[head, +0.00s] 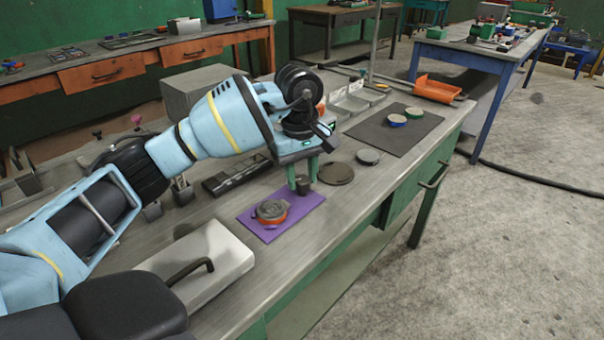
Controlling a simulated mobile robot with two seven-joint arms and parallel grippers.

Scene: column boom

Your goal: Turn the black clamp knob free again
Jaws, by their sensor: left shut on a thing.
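My left gripper (303,182) reaches over the bench from the left, its green fingers pointing down. It is shut on a small dark piece, which looks like the black clamp knob (304,188), near the far right corner of a purple mat (247,221). The fingers hide part of the knob, and I cannot tell what it is fixed to. A round grey and orange part (271,210) lies on the mat, apart from the fingers. A thin upright metal column (376,40) stands farther back on the bench. My right gripper is not in view.
A pale box (207,262) lies in front. The bench's right front strip is bare.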

